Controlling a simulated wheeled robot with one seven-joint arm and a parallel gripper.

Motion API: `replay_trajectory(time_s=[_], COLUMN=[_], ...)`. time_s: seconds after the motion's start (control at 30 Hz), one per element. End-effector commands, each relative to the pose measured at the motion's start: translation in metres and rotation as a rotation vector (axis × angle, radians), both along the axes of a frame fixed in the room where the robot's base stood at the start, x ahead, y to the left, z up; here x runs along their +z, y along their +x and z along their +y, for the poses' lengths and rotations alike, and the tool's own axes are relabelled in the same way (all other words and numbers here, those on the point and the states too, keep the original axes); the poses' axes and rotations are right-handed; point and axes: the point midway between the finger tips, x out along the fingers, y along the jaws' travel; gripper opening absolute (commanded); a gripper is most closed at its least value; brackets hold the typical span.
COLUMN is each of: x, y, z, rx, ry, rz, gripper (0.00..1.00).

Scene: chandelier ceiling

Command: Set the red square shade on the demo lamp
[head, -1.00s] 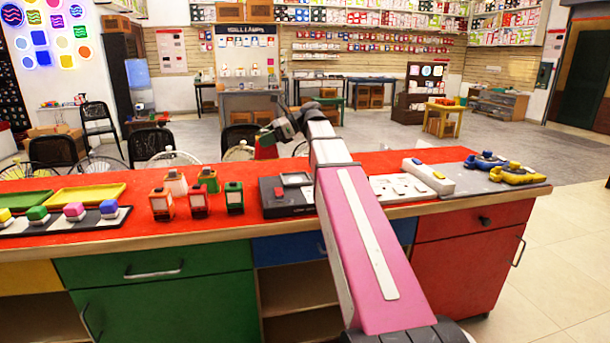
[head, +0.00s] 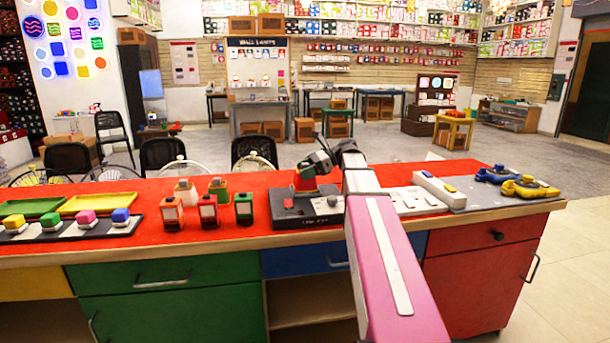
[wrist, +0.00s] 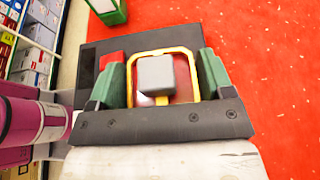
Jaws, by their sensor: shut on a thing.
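The demo lamp's dark base (head: 312,218) lies on the red counter, with a red block on its left part. It also shows in the wrist view (wrist: 92,50), behind and below my gripper. My gripper (wrist: 161,80) has two green fingers shut on the red square shade (wrist: 155,56), which shows a yellow rim, with a grey block in its middle. In the head view the red shade (head: 306,184) is held at the back of the dark base. Whether it touches the base cannot be told; its underside is hidden.
Several small red, white and green lanterns (head: 208,212) stand left of the base. A dark tray with coloured cubes (head: 77,217) is farther left. A white panel (head: 408,201), a long white box (head: 440,187) and yellow and blue items (head: 530,187) lie right.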

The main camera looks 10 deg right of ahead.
Motion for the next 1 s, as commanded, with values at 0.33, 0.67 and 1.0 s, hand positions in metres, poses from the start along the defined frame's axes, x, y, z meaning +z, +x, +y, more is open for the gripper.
replay_trajectory(time_s=[0.33, 0.67, 1.0], x=[-0.014, -0.016, -0.010], y=[0.000, 0.000, 0.001], z=[0.000, 0.000, -0.010], rx=[0.000, 0.000, -0.002], ry=[0.001, 0.000, 0.000], rz=[-0.001, 0.000, -0.001], gripper=[0.48, 1.00, 1.00])
